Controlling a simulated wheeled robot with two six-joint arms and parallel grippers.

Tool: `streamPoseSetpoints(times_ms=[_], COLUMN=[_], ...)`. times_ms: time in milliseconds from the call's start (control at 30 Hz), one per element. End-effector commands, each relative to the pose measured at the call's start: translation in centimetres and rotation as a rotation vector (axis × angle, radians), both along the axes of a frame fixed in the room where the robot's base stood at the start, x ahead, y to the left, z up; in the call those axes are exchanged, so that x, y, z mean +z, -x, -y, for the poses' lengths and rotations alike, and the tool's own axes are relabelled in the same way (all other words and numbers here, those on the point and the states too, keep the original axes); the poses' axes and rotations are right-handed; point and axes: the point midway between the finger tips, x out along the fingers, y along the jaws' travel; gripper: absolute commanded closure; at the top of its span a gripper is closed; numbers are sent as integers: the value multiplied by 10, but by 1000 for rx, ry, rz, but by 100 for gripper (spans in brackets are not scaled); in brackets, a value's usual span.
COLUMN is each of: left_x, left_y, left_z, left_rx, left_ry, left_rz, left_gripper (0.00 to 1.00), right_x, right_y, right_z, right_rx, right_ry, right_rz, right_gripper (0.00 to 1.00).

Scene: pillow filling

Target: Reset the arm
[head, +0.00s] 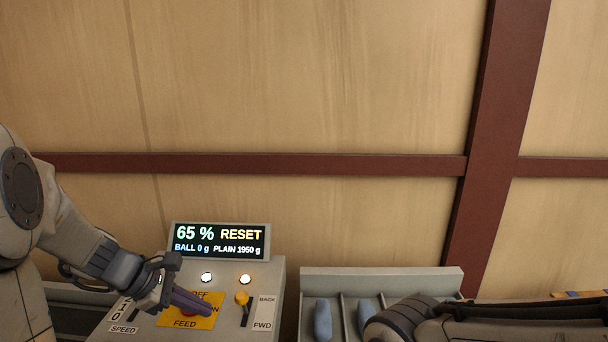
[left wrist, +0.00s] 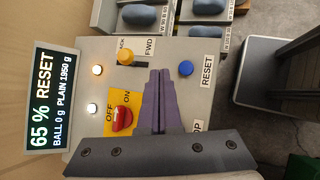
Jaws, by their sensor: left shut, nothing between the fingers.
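My left gripper (head: 207,305) is shut and empty, held over the control box (head: 268,278). In the left wrist view its purple fingers (left wrist: 160,75) are together, between the red ON/OFF switch (left wrist: 122,119) and the blue RESET button (left wrist: 186,68). I cannot tell whether they touch the panel. The yellow-knobbed BACK/FWD lever (head: 242,298) stands to the right of the fingers in the head view. The display (head: 219,240) reads 65 %, RESET, BALL 0 g, PLAIN 1950 g. My right arm shows at the lower right; its gripper is out of view.
A wooden wall is behind. A dark-topped grey box (left wrist: 265,75) stands on the floor.

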Motion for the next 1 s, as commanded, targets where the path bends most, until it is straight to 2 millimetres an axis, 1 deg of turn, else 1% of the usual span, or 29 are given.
streamPoseSetpoints(times_ms=[33, 67, 100, 167, 200, 267, 300, 367, 400, 533, 600, 700, 833, 1000], left_x=[-1, -3, -4, -7, -8, -11, -12, -15, -16, -21, -23, -25, -26, -26], left_y=[9, 16, 27, 45, 58, 78, 92, 114, 128, 168, 183, 199, 208, 210], left_z=[36, 53, 75, 104, 121, 143, 155, 171, 179, 196, 200, 202, 202, 201], left_rx=[-169, -265, -394, -589, -719, -915, -1044, -1239, -1368, -1760, -1936, -2123, -2252, -2284], left_ry=[-56, -90, -134, -199, -241, -301, -341, -398, -436, -545, -592, -644, -678, -687], left_rz=[12, 22, 36, 62, 83, 119, 147, 194, 227, 347, 411, 485, 539, 551], left_gripper=[100, 100, 100, 100, 100, 100, 100, 100, 100, 100, 100, 100, 100, 100], right_x=[-2, -3, -4, -5, -6, -7, -8, -9, -10, -12, -13, -14, -14, -14], right_y=[0, 0, 0, 0, 0, 0, 0, 0, 0, 0, 0, 0, 0, 0], right_z=[0, 0, 0, 0, 0, 0, 0, 0, 0, 0, 0, 0, 0, 0], right_rx=[0, 0, 0, 0, 0, 0, 0, 1, 1, 1, 1, 1, 1, 1], right_ry=[0, 0, 0, 0, 0, 0, 0, 0, 0, 0, 0, 0, 0, 0], right_rz=[0, 0, 0, 0, 0, 0, 0, 0, 0, 0, 0, 0, 0, 0], right_gripper=[29, 29, 29, 29, 29, 29, 29, 29, 29, 29, 29, 29, 29, 29])
